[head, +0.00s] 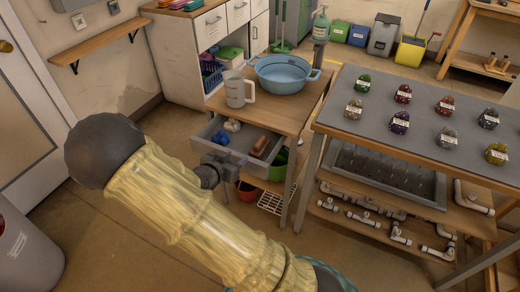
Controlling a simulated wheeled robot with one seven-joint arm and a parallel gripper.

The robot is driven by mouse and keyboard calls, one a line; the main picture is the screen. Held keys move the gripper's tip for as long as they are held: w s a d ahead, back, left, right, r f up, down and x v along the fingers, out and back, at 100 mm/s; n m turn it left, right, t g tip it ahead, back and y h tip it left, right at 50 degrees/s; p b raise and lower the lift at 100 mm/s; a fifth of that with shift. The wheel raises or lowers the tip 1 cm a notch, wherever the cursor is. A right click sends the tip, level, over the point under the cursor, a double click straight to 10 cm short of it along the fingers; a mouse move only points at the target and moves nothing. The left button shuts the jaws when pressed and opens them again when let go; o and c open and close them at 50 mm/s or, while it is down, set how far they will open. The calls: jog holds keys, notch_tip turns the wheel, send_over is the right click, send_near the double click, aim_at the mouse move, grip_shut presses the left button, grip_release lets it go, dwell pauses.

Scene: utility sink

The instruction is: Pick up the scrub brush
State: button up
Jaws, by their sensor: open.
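A small reddish-brown block-like object (259,146), which may be the scrub brush, lies in the right part of an open grey drawer (236,158) under a wooden table. It is too small to make out bristles. My gripper (215,169) is at the drawer's front left, open, and apart from the reddish-brown object. My yellow-sleeved arm covers part of the gripper and the floor below the drawer.
Blue and white items (226,131) lie in the drawer's left part. A light blue basin (283,76) and a pale mug (239,91) stand on the tabletop above.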

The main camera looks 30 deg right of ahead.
jog(key=b, duration=0.2)
send_near(258, 143)
jog(key=x, duration=0.4)
jog(key=shift+f, duration=0.15)
jog(key=x, duration=0.5)
jog(key=shift+c, duration=0.4)
grip_shut()
